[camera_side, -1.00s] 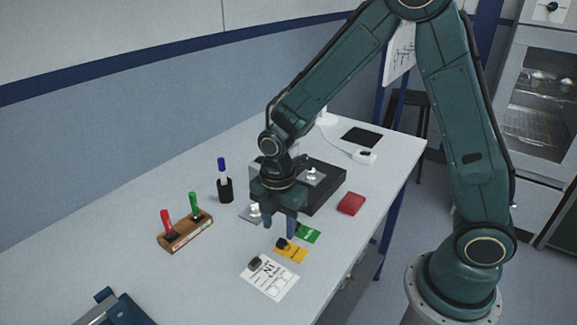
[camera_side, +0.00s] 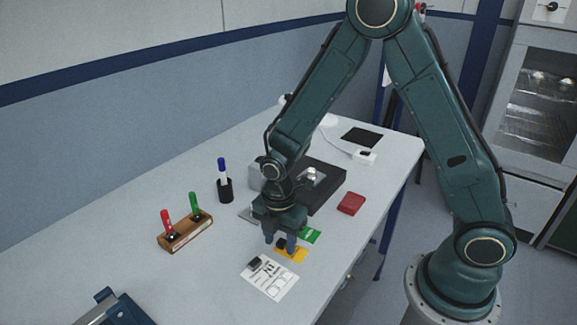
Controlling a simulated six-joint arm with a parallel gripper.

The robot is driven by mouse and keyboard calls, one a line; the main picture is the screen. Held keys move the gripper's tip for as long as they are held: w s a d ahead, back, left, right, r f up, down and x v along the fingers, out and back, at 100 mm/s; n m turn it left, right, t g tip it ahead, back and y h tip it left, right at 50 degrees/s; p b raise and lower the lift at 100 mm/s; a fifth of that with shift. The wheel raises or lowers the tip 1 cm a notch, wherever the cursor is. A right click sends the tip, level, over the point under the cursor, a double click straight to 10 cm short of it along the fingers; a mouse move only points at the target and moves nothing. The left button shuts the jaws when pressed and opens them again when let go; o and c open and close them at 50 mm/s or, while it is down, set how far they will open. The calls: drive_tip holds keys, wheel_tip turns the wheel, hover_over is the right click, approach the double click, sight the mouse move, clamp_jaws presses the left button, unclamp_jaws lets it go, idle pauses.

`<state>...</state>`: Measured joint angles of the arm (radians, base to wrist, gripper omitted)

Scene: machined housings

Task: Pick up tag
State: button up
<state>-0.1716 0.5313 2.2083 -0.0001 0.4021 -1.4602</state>
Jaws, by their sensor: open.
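Two tags lie on the table: a yellow tag (camera_side: 294,256) and a green tag (camera_side: 311,235) just behind it to the right. A black grip piece stands on the yellow tag and is partly hidden between my fingers. My gripper (camera_side: 281,243) points straight down over the yellow tag. Its blue-tipped fingers are open, one on each side of the black piece. I cannot tell whether they touch it.
A white printed sheet (camera_side: 270,279) with a black piece on it lies in front. A wooden rack (camera_side: 187,235) with red and green markers and a black cup (camera_side: 225,190) with a blue marker stand left. A black box (camera_side: 324,191) and a red block (camera_side: 351,204) are behind and right.

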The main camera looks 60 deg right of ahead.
sight(280, 243)
clamp_jaws()
drive_tip(key=shift+r, duration=0.15)
wheel_tip(280, 243, up, 20)
idle(1.0)
idle(0.4)
